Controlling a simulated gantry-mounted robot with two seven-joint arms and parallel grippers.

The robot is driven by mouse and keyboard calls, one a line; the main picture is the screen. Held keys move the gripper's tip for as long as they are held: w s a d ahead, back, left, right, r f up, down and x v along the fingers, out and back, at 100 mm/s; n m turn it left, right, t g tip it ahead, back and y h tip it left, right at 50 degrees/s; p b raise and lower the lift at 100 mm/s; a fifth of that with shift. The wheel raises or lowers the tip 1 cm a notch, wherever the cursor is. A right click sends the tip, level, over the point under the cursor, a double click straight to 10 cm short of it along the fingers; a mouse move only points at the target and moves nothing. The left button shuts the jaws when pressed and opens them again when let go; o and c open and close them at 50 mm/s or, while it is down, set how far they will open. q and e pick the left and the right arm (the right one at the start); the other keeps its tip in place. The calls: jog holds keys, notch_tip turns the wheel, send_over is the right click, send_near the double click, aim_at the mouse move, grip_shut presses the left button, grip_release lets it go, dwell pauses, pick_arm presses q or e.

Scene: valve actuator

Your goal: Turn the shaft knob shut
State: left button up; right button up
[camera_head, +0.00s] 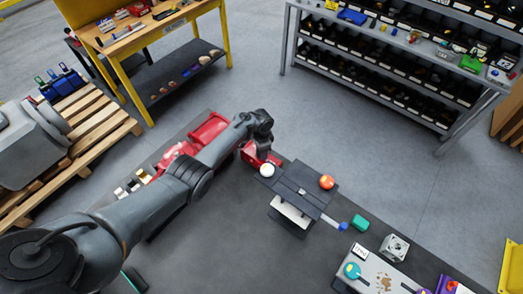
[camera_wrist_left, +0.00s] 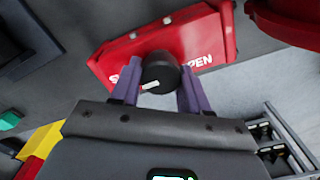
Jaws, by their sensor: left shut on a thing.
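The shaft knob (camera_wrist_left: 160,70) is a round black knob with a white mark, seen in the left wrist view in front of a red plate (camera_wrist_left: 205,35). The white mark points to the left and slightly down in that view. In the head view my left gripper (camera_head: 263,147) is at a red part (camera_head: 250,157), and the knob is hidden there. My right gripper is not seen.
On the dark table (camera_head: 235,240), a dark fixture (camera_head: 300,185) with white and orange balls stands right of the gripper. A red body (camera_head: 208,130) lies behind my arm.

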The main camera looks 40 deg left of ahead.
pick_arm(q)
jog(key=o, duration=1)
notch_tip(320, 180, up, 9)
jog(key=p, duration=0.2)
jog(key=shift+d+r+p, duration=0.1)
jog(key=shift+p, duration=0.2)
jog(key=shift+r, duration=0.8)
